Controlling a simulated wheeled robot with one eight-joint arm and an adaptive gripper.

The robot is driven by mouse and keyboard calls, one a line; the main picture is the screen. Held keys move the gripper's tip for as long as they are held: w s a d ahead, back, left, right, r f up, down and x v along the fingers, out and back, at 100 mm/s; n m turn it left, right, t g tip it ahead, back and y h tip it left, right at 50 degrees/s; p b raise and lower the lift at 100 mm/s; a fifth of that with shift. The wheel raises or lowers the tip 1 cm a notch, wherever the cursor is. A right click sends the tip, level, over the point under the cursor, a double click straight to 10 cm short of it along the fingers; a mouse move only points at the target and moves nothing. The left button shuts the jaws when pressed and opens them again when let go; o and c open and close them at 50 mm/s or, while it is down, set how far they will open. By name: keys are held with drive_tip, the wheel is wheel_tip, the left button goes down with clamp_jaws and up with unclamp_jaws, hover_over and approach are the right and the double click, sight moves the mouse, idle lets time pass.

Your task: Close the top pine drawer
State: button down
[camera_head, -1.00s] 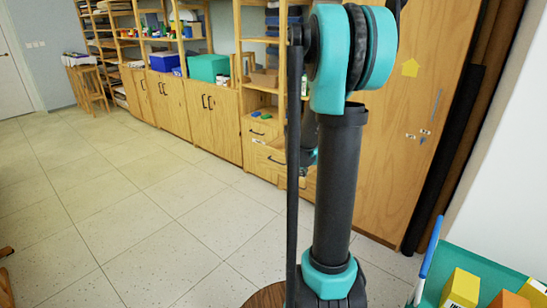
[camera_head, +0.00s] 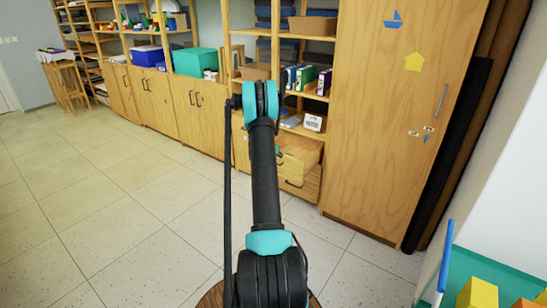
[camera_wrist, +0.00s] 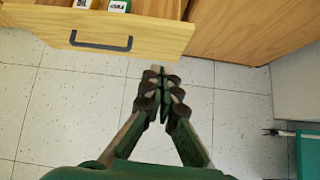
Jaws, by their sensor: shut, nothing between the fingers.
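The top pine drawer (camera_wrist: 104,32) stands pulled out in the wrist view, its front crossing the upper left. It has a dark bar handle (camera_wrist: 101,43), and labelled items (camera_wrist: 101,4) show inside. In the head view the open drawer (camera_head: 301,150) is partly hidden behind my arm. My gripper (camera_wrist: 161,76) is shut and empty. In the wrist view its fingertips are just below the drawer front's lower edge, right of the handle; I cannot tell whether they touch. The gripper is mostly hidden in the head view.
A tall pine cabinet (camera_head: 385,130) stands right of the drawers. Shelves with folders (camera_head: 300,77) and a small white box (camera_head: 313,122) are above them. A teal cart (camera_head: 500,270) is at the lower right. Tiled floor (camera_head: 130,210) is free on the left.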

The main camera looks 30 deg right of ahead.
drive_tip(key=w+f, duration=0.2)
approach(292, 159)
drive_tip(key=shift+n, duration=0.4)
drive_tip(key=shift+a+x, duration=0.25)
drive_tip(key=shift+x, duration=2.8)
drive_tip(key=shift+w+f, duration=0.1)
drive_tip(key=shift+f, duration=0.1)
drive_tip(key=shift+d, duration=0.15)
